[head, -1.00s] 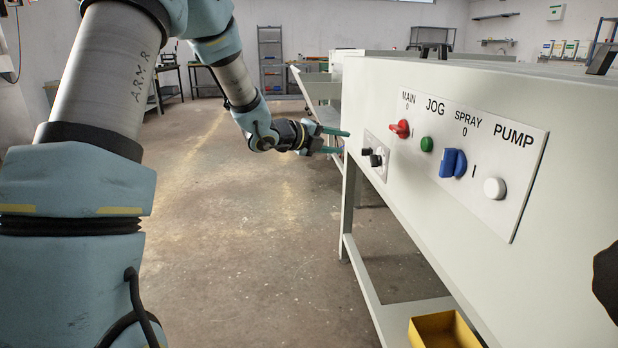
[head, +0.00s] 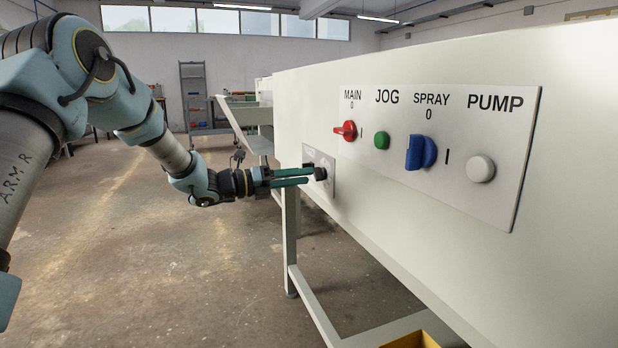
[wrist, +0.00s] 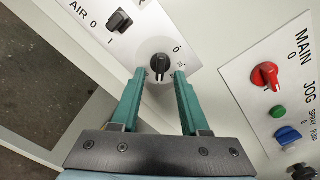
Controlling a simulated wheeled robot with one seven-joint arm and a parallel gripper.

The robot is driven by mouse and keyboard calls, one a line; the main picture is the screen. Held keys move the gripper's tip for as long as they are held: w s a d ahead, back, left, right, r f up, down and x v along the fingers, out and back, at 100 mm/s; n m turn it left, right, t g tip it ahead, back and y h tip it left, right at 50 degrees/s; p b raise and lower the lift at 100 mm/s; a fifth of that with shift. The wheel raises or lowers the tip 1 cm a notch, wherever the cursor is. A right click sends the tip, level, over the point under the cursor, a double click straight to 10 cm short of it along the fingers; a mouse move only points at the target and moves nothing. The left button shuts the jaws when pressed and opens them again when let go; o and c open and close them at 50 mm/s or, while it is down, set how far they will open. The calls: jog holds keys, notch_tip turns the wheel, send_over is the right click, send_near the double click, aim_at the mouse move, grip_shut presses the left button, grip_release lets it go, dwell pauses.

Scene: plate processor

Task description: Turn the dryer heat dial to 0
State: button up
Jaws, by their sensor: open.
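The dryer heat dial is a round black knob (wrist: 160,65) on a small white panel with a printed scale showing 0 and 30.
The AIR switch (wrist: 119,21) is on the same small panel. Open floor lies left of the machine.

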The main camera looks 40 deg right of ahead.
aim_at(314, 175)
jog(key=shift+x, duration=1.5)
grip_shut()
